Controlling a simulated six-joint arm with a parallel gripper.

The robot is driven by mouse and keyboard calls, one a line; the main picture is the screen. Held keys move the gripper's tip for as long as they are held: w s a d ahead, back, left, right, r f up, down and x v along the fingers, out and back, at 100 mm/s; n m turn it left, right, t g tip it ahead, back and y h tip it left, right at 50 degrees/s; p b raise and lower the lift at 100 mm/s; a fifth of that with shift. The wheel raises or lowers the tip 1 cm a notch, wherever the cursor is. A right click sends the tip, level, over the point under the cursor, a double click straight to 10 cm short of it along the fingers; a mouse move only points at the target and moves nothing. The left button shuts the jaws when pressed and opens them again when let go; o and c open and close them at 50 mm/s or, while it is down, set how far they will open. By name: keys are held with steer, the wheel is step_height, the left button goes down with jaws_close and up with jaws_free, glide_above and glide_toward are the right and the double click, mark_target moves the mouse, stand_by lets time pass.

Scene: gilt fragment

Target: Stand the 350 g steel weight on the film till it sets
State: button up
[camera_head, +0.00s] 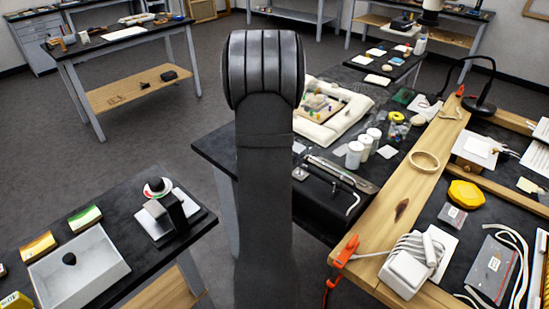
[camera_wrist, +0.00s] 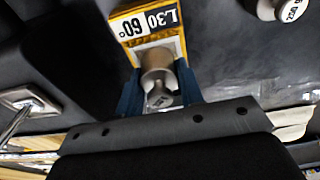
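In the wrist view, a steel weight (camera_wrist: 156,58) with a knob (camera_wrist: 159,98) sits between the two blue fingers of my gripper (camera_wrist: 159,76). The fingers meet its sides, so my gripper looks shut on it. Behind the weight is a yellow-edged card (camera_wrist: 124,27) marked "L30 60°", with a paler area partly covered by the weight. I cannot tell whether the weight touches that surface, nor pick out the film for certain. In the head view, my own arm hides the gripper and work spot.
In the head view, the right-hand bench holds a wooden ring (camera_head: 425,161), a yellow case (camera_head: 466,194) and a white corded device (camera_head: 407,272). White jars (camera_head: 355,154) stand behind my arm. A grey tray (camera_head: 78,270) lies on the left table. Dark floor separates the benches.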

steer(key=o, duration=0.7)
steer(key=shift+c, duration=0.2)
steer(key=shift+r, duration=0.2)
steer(key=shift+r, duration=1.1)
steer(key=o, duration=0.6)
steer(key=shift+r, duration=2.5)
